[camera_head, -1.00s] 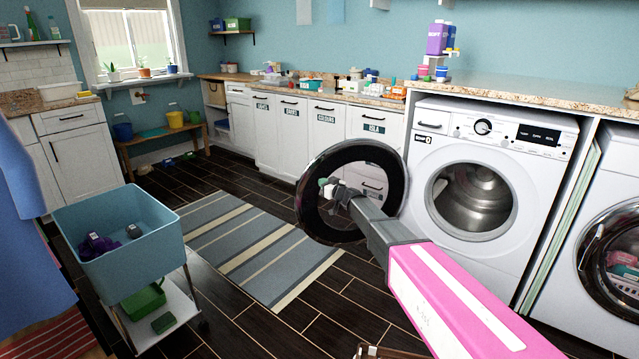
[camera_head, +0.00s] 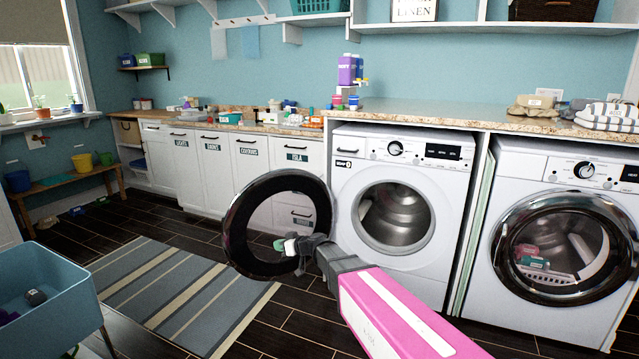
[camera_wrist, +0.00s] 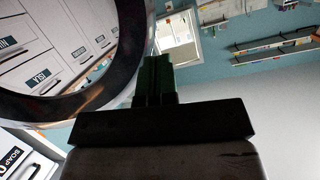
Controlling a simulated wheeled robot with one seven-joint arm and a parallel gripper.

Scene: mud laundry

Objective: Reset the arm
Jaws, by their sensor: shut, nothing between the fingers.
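My arm reaches up from the bottom of the head view, with a pink and white link ending in a grey wrist. My gripper (camera_head: 286,245) is at its end, in front of the lower right of the open round washer door (camera_head: 236,262). The fingers are shut and hold nothing. In the wrist view the dark fingers of my gripper (camera_wrist: 155,62) lie together, close beside the rim of the door (camera_wrist: 125,75). I cannot tell whether they touch it. The washer (camera_head: 350,240) behind stands open with an empty-looking drum.
A second washer (camera_head: 478,235) at the right has its door shut with laundry inside. A blue cart bin (camera_head: 60,275) stands at the lower left. A striped rug (camera_head: 170,300) lies on the dark floor. White cabinets (camera_head: 215,165) and a counter (camera_head: 455,117) line the wall.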

